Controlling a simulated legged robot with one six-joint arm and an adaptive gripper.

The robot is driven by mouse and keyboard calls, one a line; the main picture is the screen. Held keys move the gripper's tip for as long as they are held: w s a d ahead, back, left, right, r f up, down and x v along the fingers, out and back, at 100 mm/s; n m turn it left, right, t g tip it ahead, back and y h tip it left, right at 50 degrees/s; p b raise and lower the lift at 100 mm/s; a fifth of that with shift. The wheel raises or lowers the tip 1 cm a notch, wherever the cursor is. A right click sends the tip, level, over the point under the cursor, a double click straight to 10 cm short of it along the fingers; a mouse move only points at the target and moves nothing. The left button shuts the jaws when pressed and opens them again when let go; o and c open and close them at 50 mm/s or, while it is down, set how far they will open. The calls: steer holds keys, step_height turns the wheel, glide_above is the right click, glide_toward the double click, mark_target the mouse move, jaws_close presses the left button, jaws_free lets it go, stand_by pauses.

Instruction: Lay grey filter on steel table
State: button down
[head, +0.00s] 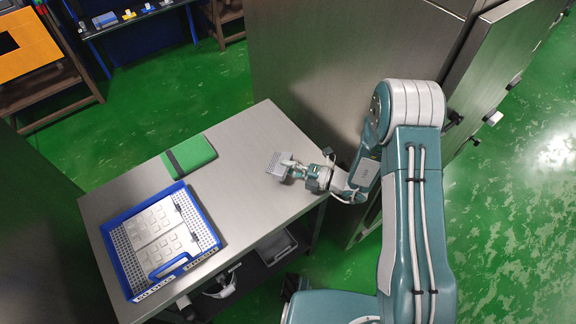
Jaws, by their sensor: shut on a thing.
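My gripper (297,171) is at the right part of the steel table (237,196). It is shut on the grey filter (277,164), a small light grey block with a dotted, grid-like face. The filter is at the tip of the fingers, over the table's upper right part. I cannot tell whether it touches the tabletop or is held just above it.
A blue tray (119,258) with white panels and a blue handle stands at the table's left end. A green case (190,155) with a dark band lies at the back edge. A large steel cabinet (330,60) rises behind the table. The tabletop's middle is clear.

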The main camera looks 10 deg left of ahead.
steer(key=shift+s+f, duration=0.1)
steer(key=shift+f, duration=0.9)
stand_by(0.4)
steer(key=shift+c, duration=1.3)
jaws_free()
steer(key=shift+f, duration=0.1)
step_height(320, 180, up, 10)
steer(key=shift+r, duration=0.25)
